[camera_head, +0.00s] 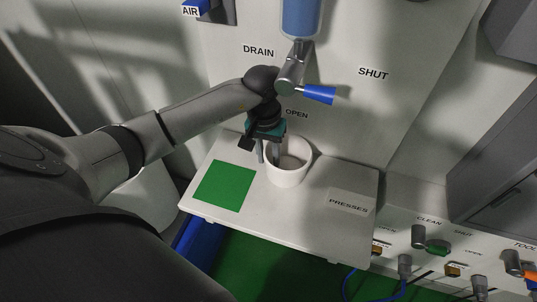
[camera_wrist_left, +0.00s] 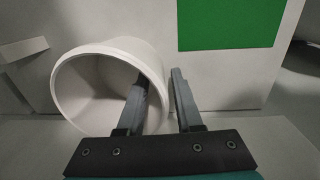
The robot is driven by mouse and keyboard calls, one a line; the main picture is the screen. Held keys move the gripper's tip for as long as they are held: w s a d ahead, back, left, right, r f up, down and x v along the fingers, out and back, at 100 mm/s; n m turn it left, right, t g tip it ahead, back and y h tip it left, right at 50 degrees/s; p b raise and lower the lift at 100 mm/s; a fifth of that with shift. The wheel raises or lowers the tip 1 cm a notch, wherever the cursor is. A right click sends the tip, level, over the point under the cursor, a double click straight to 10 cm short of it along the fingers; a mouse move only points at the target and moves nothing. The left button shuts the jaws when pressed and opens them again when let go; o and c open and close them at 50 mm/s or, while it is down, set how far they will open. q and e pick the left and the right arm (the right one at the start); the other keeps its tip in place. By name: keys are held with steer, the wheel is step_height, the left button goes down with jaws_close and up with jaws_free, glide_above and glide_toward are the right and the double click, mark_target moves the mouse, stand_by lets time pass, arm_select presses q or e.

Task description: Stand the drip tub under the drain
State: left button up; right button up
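The white drip tub (camera_head: 290,178) stands upright on the white shelf (camera_head: 300,208), below the drain valve (camera_head: 292,72) and to the right of the green square (camera_head: 224,186). The valve's blue handle (camera_head: 320,94) points right. My left gripper (camera_head: 269,158) is at the tub's left rim, fingers pointing down. In the left wrist view (camera_wrist_left: 160,88), one finger is inside the mouth of the tub (camera_wrist_left: 85,85) and the other outside its wall. The fingers look wider apart than the thin wall. The spout end is partly hidden by my arm. My right gripper is out of view.
A blue cylinder (camera_head: 301,18) hangs above the valve. A PRESSES label (camera_head: 349,203) marks the shelf's right part, which is clear. A lower panel with knobs and connectors (camera_head: 437,245) lies at right. A grey box (camera_head: 500,150) juts out above it.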

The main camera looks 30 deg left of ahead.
arm_select(q)
steer(key=shift+r, duration=0.1)
steer(key=r, duration=0.5)
steer(key=r+p, duration=0.1)
steer(key=r, duration=0.1)
steer(key=shift+a+r, duration=0.25)
stand_by(0.8)
